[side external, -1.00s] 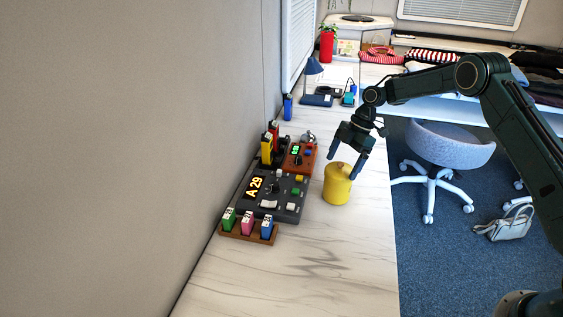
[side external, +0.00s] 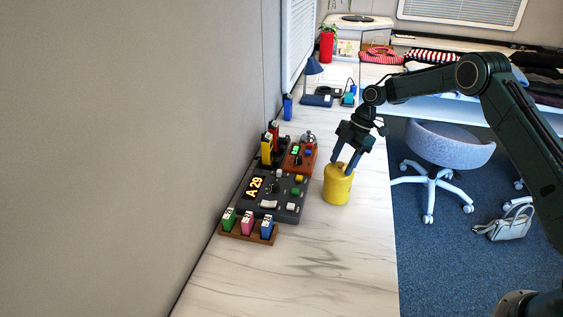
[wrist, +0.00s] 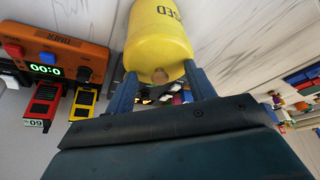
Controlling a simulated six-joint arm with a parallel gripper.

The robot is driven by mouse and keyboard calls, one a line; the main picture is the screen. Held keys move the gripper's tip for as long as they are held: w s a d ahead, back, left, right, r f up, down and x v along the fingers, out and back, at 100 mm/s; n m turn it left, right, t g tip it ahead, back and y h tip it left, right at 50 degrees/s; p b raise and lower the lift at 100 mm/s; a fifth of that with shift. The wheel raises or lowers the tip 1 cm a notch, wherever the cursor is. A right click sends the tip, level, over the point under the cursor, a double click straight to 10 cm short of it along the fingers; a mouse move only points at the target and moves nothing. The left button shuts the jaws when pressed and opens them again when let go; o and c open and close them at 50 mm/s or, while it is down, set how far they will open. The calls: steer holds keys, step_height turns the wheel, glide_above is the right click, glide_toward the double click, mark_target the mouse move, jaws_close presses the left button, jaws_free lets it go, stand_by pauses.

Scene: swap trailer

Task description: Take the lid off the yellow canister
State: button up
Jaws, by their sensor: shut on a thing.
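The yellow canister (side external: 338,190) stands upright on the marble-patterned counter, with its lid (side external: 339,169) seated on top. My gripper (side external: 341,167) points down at the canister, its two fingers closed on opposite sides of the lid. In the wrist view the canister (wrist: 158,38) fills the top middle, with dark lettering on its side. The small tan knob (wrist: 160,75) of the lid shows between the fingers. The finger tips are partly hidden against the lid.
Left of the canister stand a dark console (side external: 262,196) reading A 29, an orange timer box (side external: 299,158) and a wooden rack (side external: 248,234) with several coloured blocks. The counter in front of the canister is clear. Its right edge (side external: 393,230) is close.

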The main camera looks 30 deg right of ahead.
steer(key=shift+s+f, duration=0.1)
steer(key=shift+f, duration=0.1)
steer(key=shift+r, duration=0.2)
steer(key=shift+c, duration=1)
steer(key=shift+r, duration=0.45)
jaws_close()
step_height(320, 180, up, 9)
steer(key=shift+f, duration=0.1)
